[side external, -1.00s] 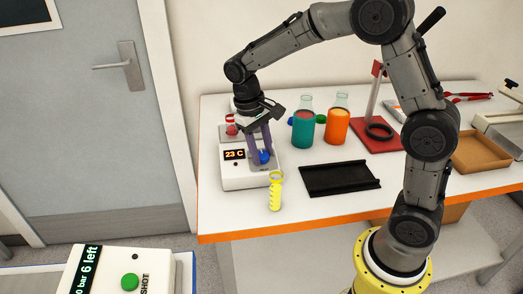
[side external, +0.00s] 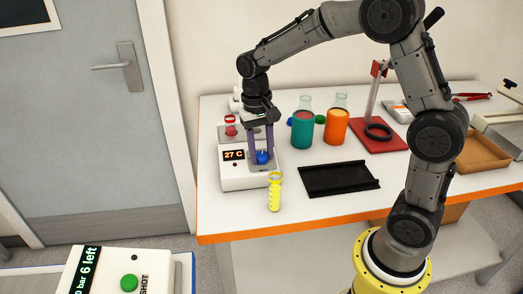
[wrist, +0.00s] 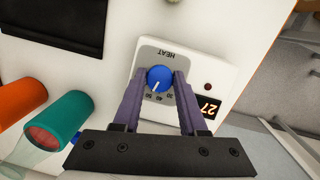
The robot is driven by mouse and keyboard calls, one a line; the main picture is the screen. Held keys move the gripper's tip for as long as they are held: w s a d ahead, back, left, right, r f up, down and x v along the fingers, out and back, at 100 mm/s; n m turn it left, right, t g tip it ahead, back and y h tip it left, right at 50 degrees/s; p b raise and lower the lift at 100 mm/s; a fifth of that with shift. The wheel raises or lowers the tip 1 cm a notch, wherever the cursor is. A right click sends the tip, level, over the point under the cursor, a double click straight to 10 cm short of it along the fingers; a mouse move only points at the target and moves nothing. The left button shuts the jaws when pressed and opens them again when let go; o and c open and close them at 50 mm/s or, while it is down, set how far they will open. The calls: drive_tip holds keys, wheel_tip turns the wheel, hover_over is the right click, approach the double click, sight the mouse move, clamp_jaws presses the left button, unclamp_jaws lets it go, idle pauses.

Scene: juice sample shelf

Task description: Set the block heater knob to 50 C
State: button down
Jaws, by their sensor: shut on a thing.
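The white block heater (side external: 247,180) stands at the left end of the table. Its display (side external: 234,155) reads 27 C, and it shows 27 in the wrist view (wrist: 208,106). The blue knob (wrist: 159,79) sits on the heater's top plate marked HEAT, with a printed number scale beside it. A white pointer line on the knob points toward the scale; the exact mark is hard to read. The knob also shows in the side view (side external: 262,157). My gripper (wrist: 160,78) points down with its purple fingers shut on the knob, one on each side.
A yellow vial (side external: 275,192) stands close to the heater's front right. A black tray (side external: 339,178) lies right of the vial. A red-capped vessel (side external: 231,126) stands at the heater's back.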

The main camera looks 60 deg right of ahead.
drive_tip(key=shift+w+r, duration=0.1)
drive_tip(key=shift+c, duration=2.2)
unclamp_jaws()
wheel_tip(320, 180, up, 14)
drive_tip(key=w, duration=0.1)
drive_tip(key=shift+w+f, duration=0.1)
drive_tip(key=shift+f, duration=0.1)
